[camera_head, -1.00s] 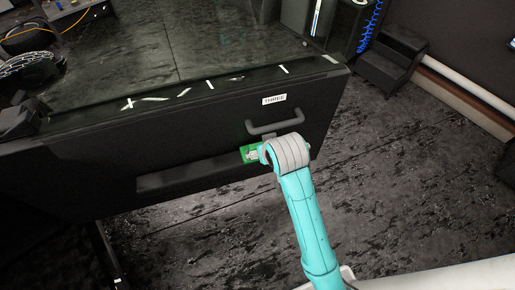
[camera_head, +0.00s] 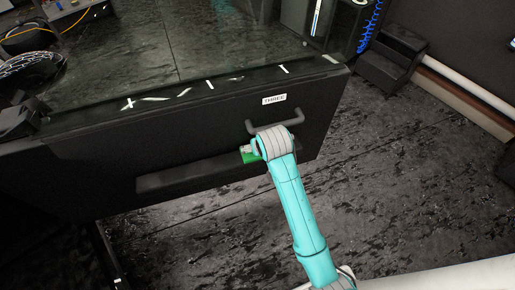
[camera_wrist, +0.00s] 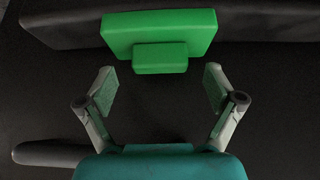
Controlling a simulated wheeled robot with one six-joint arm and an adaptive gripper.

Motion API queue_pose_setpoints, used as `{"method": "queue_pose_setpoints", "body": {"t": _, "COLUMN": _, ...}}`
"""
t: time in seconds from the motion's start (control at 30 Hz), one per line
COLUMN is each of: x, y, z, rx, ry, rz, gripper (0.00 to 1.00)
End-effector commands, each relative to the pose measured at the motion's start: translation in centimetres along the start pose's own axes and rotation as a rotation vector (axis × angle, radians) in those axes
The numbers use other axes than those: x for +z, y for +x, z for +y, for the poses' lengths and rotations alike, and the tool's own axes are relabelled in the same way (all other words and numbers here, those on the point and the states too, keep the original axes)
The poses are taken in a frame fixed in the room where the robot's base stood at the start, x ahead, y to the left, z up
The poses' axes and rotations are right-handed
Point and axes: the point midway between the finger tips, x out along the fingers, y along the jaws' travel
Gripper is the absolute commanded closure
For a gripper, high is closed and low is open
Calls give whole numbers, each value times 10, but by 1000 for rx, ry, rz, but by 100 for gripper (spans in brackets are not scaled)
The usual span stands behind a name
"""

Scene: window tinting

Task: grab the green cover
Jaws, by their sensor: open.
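The green cover (camera_wrist: 160,32) is a flat bright green block with a smaller raised green block (camera_wrist: 160,58) on its near side. In the wrist view it lies at the top centre, just beyond my fingertips. My gripper (camera_wrist: 160,88) is open and empty, its two fingers spread on either side of the raised block's line. In the head view the green cover (camera_head: 250,158) shows only in part beside the end of my arm, in front of the dark drawer front. My arm hides the rest of it and most of my gripper.
A dark drawer front (camera_head: 200,135) with a "THREE" label (camera_head: 274,99) and a grey handle (camera_head: 274,127) stands close above my wrist. A long dark ledge (camera_head: 190,178) runs along its lower part.

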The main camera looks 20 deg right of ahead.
Motion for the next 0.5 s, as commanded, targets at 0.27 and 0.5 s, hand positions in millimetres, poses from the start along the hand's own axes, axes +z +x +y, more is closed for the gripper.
{"method": "queue_pose_setpoints", "body": {"t": 0.27, "x": 0, "y": 18, "z": 0, "rx": 0, "ry": 0, "rz": 0, "gripper": 8}}
{"method": "queue_pose_setpoints", "body": {"t": 0.5, "x": 0, "y": 18, "z": 0, "rx": 0, "ry": 0, "rz": 0, "gripper": 28}}
